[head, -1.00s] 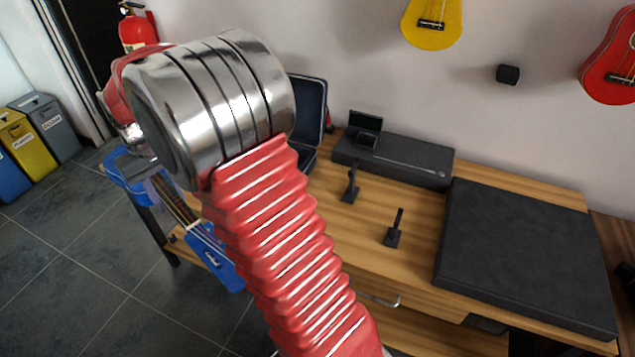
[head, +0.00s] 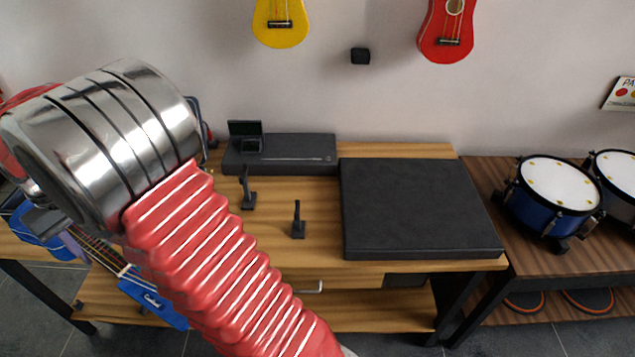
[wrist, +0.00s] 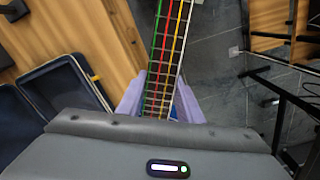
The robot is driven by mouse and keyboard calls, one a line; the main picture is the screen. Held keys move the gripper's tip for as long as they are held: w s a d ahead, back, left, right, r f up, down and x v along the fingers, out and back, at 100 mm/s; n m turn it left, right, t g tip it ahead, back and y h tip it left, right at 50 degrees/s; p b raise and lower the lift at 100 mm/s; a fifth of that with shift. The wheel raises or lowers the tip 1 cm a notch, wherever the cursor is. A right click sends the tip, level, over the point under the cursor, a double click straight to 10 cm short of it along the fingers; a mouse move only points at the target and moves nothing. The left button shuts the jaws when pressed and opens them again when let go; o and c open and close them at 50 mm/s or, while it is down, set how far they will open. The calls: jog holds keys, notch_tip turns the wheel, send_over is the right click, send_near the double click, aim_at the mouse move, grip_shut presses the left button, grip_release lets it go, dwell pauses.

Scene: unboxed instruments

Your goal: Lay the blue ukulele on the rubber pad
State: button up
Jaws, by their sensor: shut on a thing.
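The blue ukulele hangs in my gripper at the lower left of the head view, its blue headstock (head: 153,300) pointing down and right. Its neck with coloured strings (wrist: 168,50) runs up from between the pale purple fingers of my gripper (wrist: 160,98) in the wrist view. My gripper is shut on the neck. My arm hides part of the ukulele in the head view. The rubber pad, a thick dark square slab (head: 415,205), lies flat on the wooden table, well to the right of my gripper, with nothing on it.
Two small black upright stands (head: 298,222) and (head: 248,190) stand on the table left of the pad. A long black case (head: 290,153) lies behind them. An open dark case (wrist: 62,88) shows in the wrist view.

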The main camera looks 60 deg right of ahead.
jog(key=s+d+m, duration=0.4)
jog(key=d+m, duration=0.1)
jog(key=d, duration=0.4)
jog(key=s+d+m, duration=0.4)
jog(key=d+m, duration=0.1)
jog(key=d, duration=0.5)
jog(key=s+d+m, duration=0.4)
jog(key=d+m, duration=0.1)
jog(key=d, duration=0.4)
jog(key=s+d+m, duration=0.7)
jog(key=s, duration=0.5)
jog(key=s+d+m, duration=0.8)
jog(key=s, duration=0.4)
jog(key=shift+f, duration=0.45)
notch_tip(320, 180, down, 9)
jog(key=shift+f, duration=0.55)
grip_shut()
jog(key=shift+a+f, duration=0.1)
jog(key=shift+a, duration=0.05)
